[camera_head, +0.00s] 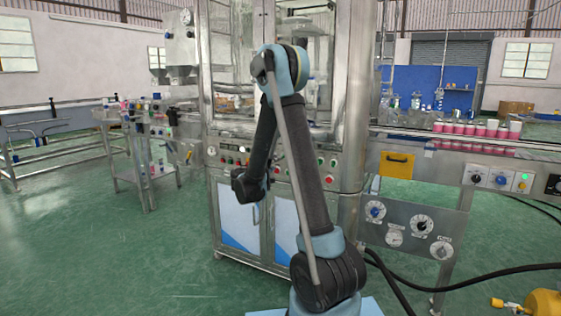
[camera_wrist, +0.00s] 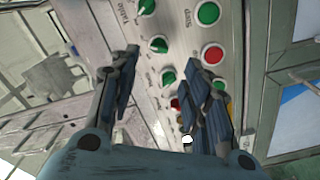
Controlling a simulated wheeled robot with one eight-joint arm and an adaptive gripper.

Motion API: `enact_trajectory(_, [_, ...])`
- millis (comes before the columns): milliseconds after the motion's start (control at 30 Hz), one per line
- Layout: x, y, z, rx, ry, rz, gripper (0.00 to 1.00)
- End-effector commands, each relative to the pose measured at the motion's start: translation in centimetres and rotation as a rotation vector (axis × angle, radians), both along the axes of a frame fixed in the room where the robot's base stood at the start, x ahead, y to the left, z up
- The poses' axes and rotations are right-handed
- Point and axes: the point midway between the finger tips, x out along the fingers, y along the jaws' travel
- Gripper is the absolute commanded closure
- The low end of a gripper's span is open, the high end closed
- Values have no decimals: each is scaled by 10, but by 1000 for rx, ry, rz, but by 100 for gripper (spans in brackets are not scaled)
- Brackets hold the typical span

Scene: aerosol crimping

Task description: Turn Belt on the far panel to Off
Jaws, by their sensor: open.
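My gripper (camera_wrist: 165,82) is open and empty in the wrist view, its two dark fingers apart in front of a metal control panel (camera_wrist: 184,34). The panel appears turned over in this view. Green knobs (camera_wrist: 158,45) and (camera_wrist: 168,77) show between the fingers, with a third at the top edge. A green button (camera_wrist: 208,13) and a red button (camera_wrist: 212,55) sit to their right. "Table" and "Stop" can be read; I cannot read a Belt label. The right finger hides lower controls. In the head view, a button panel (camera_head: 325,170) crosses the central machine, partly behind my arm.
The glass-and-metal machine (camera_head: 223,95) stands behind my arm. At right are a switch panel (camera_head: 497,178), a dial panel (camera_head: 408,228) and a conveyor with pink-and-white cans (camera_head: 478,130). A metal cart (camera_head: 145,155) stands at left. Black cables (camera_head: 470,284) cross the floor at right.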

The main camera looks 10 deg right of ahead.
Motion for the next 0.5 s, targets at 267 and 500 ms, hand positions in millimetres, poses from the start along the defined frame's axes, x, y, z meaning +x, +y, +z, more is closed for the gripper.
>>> enact_trajectory(267, [40, -30, 0, 0, 0, -4, 57])
enact_trajectory(500, [66, -49, 0, 0, 0, -2, 57])
